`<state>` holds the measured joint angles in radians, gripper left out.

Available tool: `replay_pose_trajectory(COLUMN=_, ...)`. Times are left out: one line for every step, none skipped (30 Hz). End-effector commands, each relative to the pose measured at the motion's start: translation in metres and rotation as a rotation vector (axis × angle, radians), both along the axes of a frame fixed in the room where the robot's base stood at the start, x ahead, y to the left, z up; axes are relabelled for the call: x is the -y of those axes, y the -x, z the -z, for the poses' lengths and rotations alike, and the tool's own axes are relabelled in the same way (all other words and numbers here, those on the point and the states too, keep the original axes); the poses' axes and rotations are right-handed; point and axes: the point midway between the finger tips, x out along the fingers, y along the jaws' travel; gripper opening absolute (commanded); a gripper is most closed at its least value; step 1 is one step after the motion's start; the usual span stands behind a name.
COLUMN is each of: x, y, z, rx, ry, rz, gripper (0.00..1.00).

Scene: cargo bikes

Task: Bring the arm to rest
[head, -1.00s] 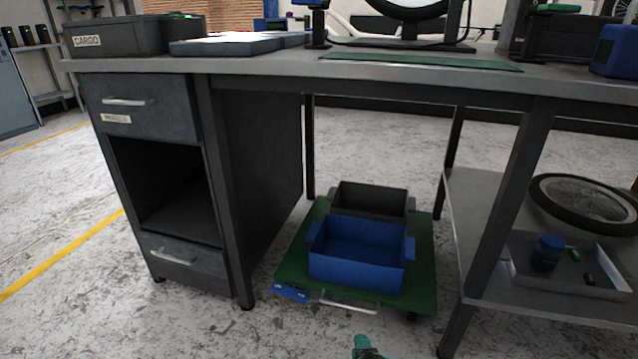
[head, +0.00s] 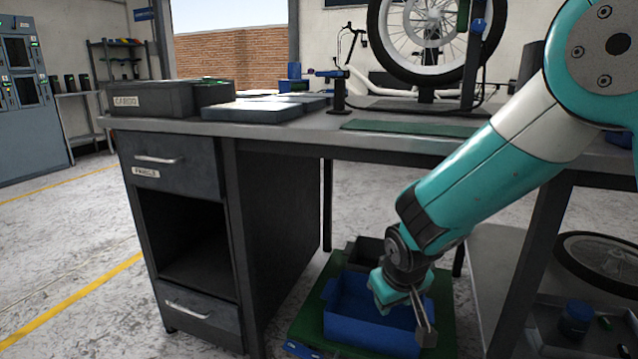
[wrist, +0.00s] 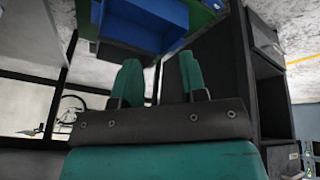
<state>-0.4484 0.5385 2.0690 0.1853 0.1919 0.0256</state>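My teal arm (head: 480,180) reaches from the upper right of the head view down across the front of the workbench. My gripper (head: 404,308) hangs in front of the blue bin (head: 350,312) in that view and hides part of it. In the wrist view, the two teal fingers of my gripper (wrist: 160,82) stand apart with nothing between them, so it is open and empty. The blue bin also shows at the top of the wrist view (wrist: 150,22), beyond the fingers. I cannot tell the exact gap between gripper and bin.
The workbench (head: 290,127) has a drawer cabinet (head: 185,185) on its left. The blue bin and a dark bin (head: 366,249) sit on a green trolley (head: 308,318) under it. A wheel (head: 605,262) lies on the lower shelf at right. Floor at left is clear.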

Motion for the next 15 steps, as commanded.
replay_pose_trajectory(x=0.002, y=0.020, z=-0.029, rx=-0.031, ry=-0.049, rz=-0.007, gripper=0.39)
replay_pose_trajectory(x=0.003, y=0.033, z=-0.041, rx=-0.057, ry=-0.076, rz=-0.017, gripper=0.39)
replay_pose_trajectory(x=0.003, y=0.052, z=-0.058, rx=-0.087, ry=-0.111, rz=-0.033, gripper=0.39)
replay_pose_trajectory(x=0.003, y=0.066, z=-0.069, rx=-0.110, ry=-0.136, rz=-0.047, gripper=0.39)
replay_pose_trajectory(x=0.003, y=0.081, z=-0.080, rx=-0.132, ry=-0.159, rz=-0.063, gripper=0.39)
replay_pose_trajectory(x=0.004, y=0.100, z=-0.093, rx=-0.158, ry=-0.187, rz=-0.083, gripper=0.39)
replay_pose_trajectory(x=0.004, y=0.114, z=-0.102, rx=-0.178, ry=-0.205, rz=-0.101, gripper=0.39)
replay_pose_trajectory(x=0.005, y=0.127, z=-0.110, rx=-0.195, ry=-0.221, rz=-0.118, gripper=0.39)
replay_pose_trajectory(x=0.005, y=0.144, z=-0.119, rx=-0.216, ry=-0.241, rz=-0.140, gripper=0.39)
replay_pose_trajectory(x=0.006, y=0.157, z=-0.125, rx=-0.230, ry=-0.254, rz=-0.157, gripper=0.39)
replay_pose_trajectory(x=0.006, y=0.168, z=-0.130, rx=-0.241, ry=-0.265, rz=-0.175, gripper=0.39)
replay_pose_trajectory(x=0.007, y=0.183, z=-0.137, rx=-0.258, ry=-0.278, rz=-0.195, gripper=0.39)
replay_pose_trajectory(x=0.008, y=0.194, z=-0.141, rx=-0.268, ry=-0.288, rz=-0.211, gripper=0.39)
replay_pose_trajectory(x=0.008, y=0.204, z=-0.145, rx=-0.277, ry=-0.296, rz=-0.227, gripper=0.39)
replay_pose_trajectory(x=0.009, y=0.218, z=-0.150, rx=-0.290, ry=-0.305, rz=-0.249, gripper=0.39)
